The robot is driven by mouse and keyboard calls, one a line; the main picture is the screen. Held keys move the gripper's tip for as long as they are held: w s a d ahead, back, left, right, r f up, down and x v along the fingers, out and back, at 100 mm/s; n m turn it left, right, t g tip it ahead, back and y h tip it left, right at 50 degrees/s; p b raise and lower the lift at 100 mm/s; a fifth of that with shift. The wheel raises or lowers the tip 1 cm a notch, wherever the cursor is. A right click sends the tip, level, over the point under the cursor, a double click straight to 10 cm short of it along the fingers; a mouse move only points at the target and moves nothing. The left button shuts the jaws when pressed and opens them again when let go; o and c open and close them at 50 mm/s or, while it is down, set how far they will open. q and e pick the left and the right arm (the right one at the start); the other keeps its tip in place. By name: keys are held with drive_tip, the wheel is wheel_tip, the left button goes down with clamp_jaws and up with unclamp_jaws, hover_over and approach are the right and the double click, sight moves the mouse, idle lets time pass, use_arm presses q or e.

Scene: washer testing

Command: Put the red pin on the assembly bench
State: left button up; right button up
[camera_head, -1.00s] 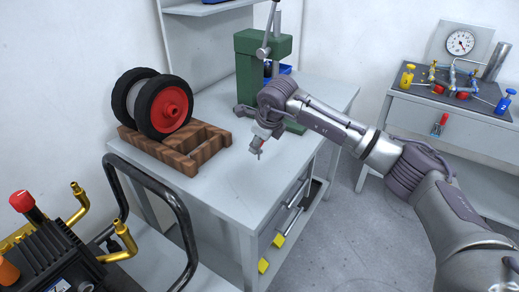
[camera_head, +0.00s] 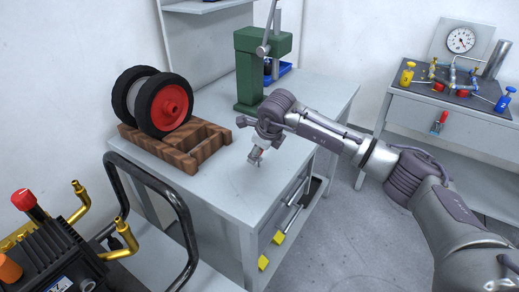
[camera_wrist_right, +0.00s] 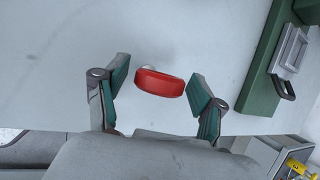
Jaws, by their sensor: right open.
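The red pin (camera_wrist_right: 160,83) shows in the right wrist view as a short red rounded piece with a small pale part behind it. It is between the spread fingers of my right gripper (camera_wrist_right: 157,90), with gaps on both sides. The pale top of the assembly bench (camera_wrist_right: 190,35) lies behind it; whether the pin touches the surface is hard to tell. In the head view my right gripper (camera_head: 256,158) points down just over the bench top (camera_head: 222,185), near its right side. The pin is too small to make out clearly there. My left gripper is not in view.
A wooden cradle (camera_head: 165,150) with a black-tyred, red-hubbed wheel (camera_head: 168,109) stands on the bench's left. A green press (camera_head: 262,68) stands at the back. A metal-railed cart with a pump is at front left. The front bench top is clear.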

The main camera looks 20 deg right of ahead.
drive_tip(key=shift+r, duration=0.15)
drive_tip(key=b+v, duration=0.1)
drive_tip(key=v, duration=1.1)
drive_tip(key=shift+a, duration=0.1)
